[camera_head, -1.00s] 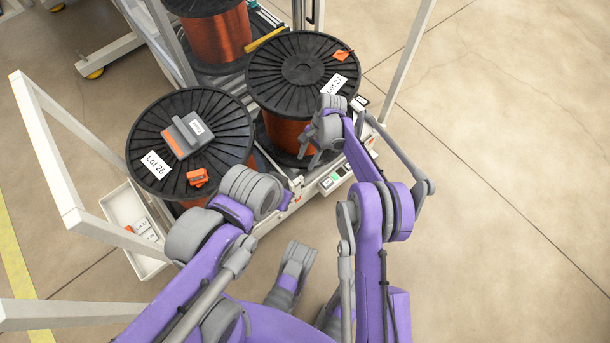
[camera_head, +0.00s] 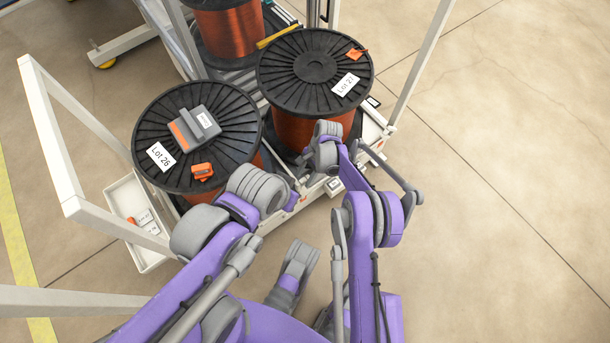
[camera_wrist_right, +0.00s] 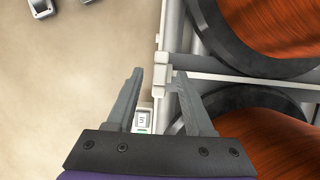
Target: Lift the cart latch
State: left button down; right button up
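The white cart latch (camera_wrist_right: 161,77) shows in the right wrist view as a small block on the cart's edge rail, near the fingertips. My right gripper (camera_wrist_right: 157,80) is open, with one finger on each side of the latch; I cannot tell whether either finger touches it. In the head view my right gripper (camera_head: 308,164) is over the cart's front edge, and the latch is largely hidden there by my arms. My left arm reaches to the front edge beside the Lot 26 spool (camera_head: 225,115); its fingers are hidden behind its wrist.
A grey-orange device (camera_head: 194,127) and an orange clip (camera_head: 202,171) lie on the Lot 26 spool. A white side tray (camera_head: 125,195) and upright cart posts flank the left. The floor at right is clear.

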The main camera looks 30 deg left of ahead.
grip_shut()
jog(key=shift+r, duration=0.1)
dwell(1.2)
